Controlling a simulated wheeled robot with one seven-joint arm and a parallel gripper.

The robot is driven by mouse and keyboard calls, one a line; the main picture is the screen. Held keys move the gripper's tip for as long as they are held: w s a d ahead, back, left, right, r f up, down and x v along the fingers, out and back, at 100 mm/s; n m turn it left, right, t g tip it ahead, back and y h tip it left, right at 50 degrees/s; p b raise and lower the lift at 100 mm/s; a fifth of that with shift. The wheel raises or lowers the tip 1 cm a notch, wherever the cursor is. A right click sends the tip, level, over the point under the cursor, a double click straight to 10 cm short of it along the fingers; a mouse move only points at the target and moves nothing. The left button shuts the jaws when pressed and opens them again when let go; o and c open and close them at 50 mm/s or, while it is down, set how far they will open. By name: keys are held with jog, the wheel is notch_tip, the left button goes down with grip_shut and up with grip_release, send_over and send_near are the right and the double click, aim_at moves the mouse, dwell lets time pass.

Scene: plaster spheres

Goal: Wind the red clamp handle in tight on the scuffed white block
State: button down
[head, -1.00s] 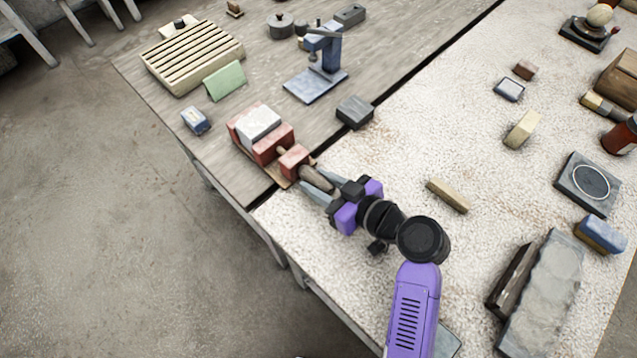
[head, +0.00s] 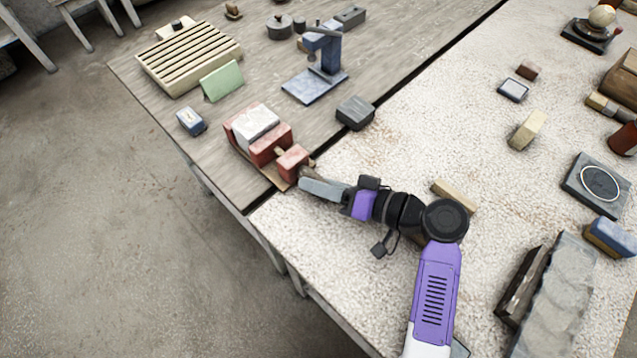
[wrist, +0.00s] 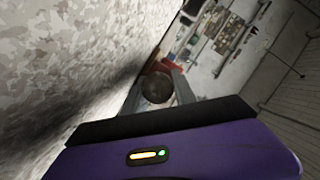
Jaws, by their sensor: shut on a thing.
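The red clamp (head: 292,161) sits at the near edge of the wooden table. The scuffed white block (head: 256,121) lies between its red jaws; I cannot tell whether a gap is left beside the sliding jaw (head: 268,147). My gripper (head: 312,184) is at the clamp's near end, shut on the handle. In the head view the fingers hide most of the handle. In the wrist view the handle's round dark brown end (wrist: 157,88) shows between the two grey fingers, with a bit of red clamp behind it.
A dark grey block (head: 355,113) stands right of the clamp, and a small blue box (head: 191,121) stands left of it. A blue press (head: 318,72) and a green card (head: 222,81) are behind. A tan bar (head: 454,195) lies close beside my wrist.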

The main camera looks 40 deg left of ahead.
dwell(0.3)
jog(key=c, duration=1.3)
grip_release()
jog(key=shift+r, duration=0.1)
notch_tip(320, 180, up, 20)
